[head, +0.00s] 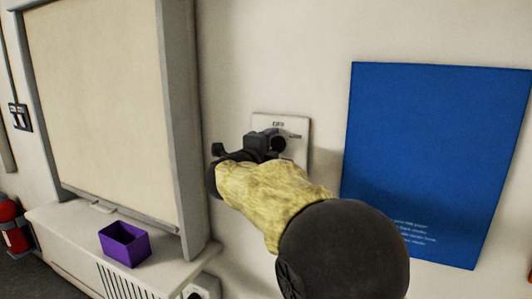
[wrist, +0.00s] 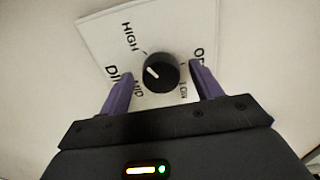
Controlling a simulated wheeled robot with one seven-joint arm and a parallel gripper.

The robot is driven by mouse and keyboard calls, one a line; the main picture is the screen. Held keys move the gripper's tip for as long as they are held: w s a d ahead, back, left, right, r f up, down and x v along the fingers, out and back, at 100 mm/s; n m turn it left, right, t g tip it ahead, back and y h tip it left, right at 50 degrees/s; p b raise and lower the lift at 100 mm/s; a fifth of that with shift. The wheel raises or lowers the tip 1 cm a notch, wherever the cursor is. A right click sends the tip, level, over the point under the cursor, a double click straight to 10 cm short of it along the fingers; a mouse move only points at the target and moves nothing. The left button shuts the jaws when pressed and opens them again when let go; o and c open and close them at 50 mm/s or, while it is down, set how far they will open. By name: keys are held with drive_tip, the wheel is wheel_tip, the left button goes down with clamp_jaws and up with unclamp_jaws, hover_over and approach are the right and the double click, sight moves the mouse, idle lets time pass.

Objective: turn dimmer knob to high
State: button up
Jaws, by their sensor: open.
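A white dimmer plate (head: 297,124) is on the wall, partly hidden by my arm. In the wrist view the plate (wrist: 100,27) carries a round black knob (wrist: 162,73) with a short white pointer mark. HIGH is printed up and left of the knob; other labels are partly covered by the fingers. My gripper (wrist: 162,72) is open, with one purple finger on each side of the knob and visible gaps to it. In the head view my gripper (head: 272,141) is in front of the plate.
A blue poster (head: 435,150) hangs to the right of the plate. A framed cream board (head: 105,105) is on the left, above a white ledge (head: 70,235) with a purple box (head: 125,244). A red extinguisher (head: 10,225) stands at far left.

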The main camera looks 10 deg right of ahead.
drive_tip(key=b+v, duration=0.2)
drive_tip(key=v, duration=1.5)
drive_tip(key=shift+s+a, duration=0.15)
